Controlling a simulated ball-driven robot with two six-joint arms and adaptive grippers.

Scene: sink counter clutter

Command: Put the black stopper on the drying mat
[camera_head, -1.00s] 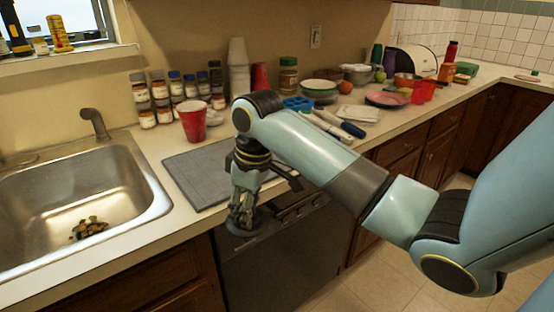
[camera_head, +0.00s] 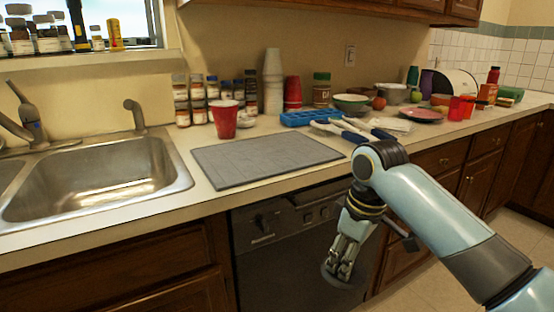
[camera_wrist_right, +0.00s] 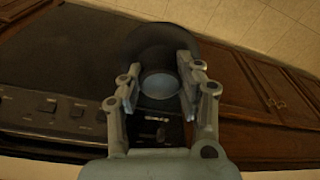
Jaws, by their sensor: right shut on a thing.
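The black stopper (camera_head: 338,281) is a dark round disc at the fingertips of my right gripper (camera_head: 345,262). In the right wrist view the stopper (camera_wrist_right: 166,38) shows as a wide dark disc with a paler round middle, between the two fingers of my right gripper (camera_wrist_right: 160,88), which is shut on it. The stopper hangs in the air in front of the dishwasher, below the counter's front edge. The grey drying mat (camera_head: 265,160) lies flat and bare on the counter, up and to the left of the gripper. My left gripper is not in view.
A sink (camera_head: 95,180) is left of the mat. A red cup (camera_head: 225,119) stands behind the mat, near spice jars (camera_head: 183,100). A blue tray (camera_head: 308,117) and blue-handled utensils (camera_head: 350,131) lie behind its right end. The dishwasher (camera_head: 290,245) is below.

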